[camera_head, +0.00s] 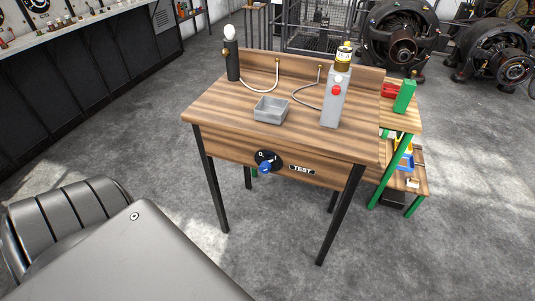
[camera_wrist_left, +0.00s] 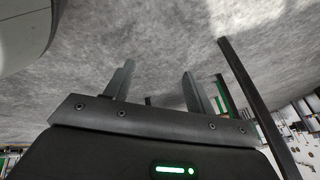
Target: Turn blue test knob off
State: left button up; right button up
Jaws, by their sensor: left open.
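The blue test knob (camera_head: 265,168) sits on a black dial plate (camera_head: 270,156) on the front face of the wooden table, left of a black TEST label (camera_head: 302,170). A "0" mark shows at the dial's upper left; the knob's exact setting is too small to tell. My left gripper (camera_wrist_left: 157,70) shows in the left wrist view, its two fingers apart with nothing between them and grey floor beyond. It is not visible in the head view, and neither is my right gripper. The knob does not show in the left wrist view.
The wooden table (camera_head: 215,105) carries a grey tray (camera_head: 270,112), a white bulb (camera_head: 230,31) on a black post and a grey box (camera_head: 336,98) with a red button. A green-legged shelf (camera_head: 405,160) stands at its right. Floor before the table is clear.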

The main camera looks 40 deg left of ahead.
pick_arm(q)
jog(key=w+a+r+m+t+b, duration=0.1)
jog(key=w+a+r+t+b, duration=0.2)
jog(key=w, duration=0.5)
pick_arm(e)
jog(key=w+a+r+b, duration=0.2)
jog(key=w+r+b, duration=0.25)
jog(key=w, duration=0.55)
pick_arm(q)
jog(key=m+t+b, duration=0.4)
jog(key=t, duration=0.9)
send_near(263, 171)
jog(key=x, duration=1.1)
pick_arm(e)
notch_tip(263, 171, up, 13)
jog(key=w+t, duration=0.1)
jog(key=w, duration=0.1)
jog(key=shift+a+f+t, duration=0.15)
jog(key=shift+a+t, duration=0.15)
jog(key=shift+a, duration=0.1)
pick_arm(q)
jog(key=c, duration=1)
jog(key=shift+o, duration=0.2)
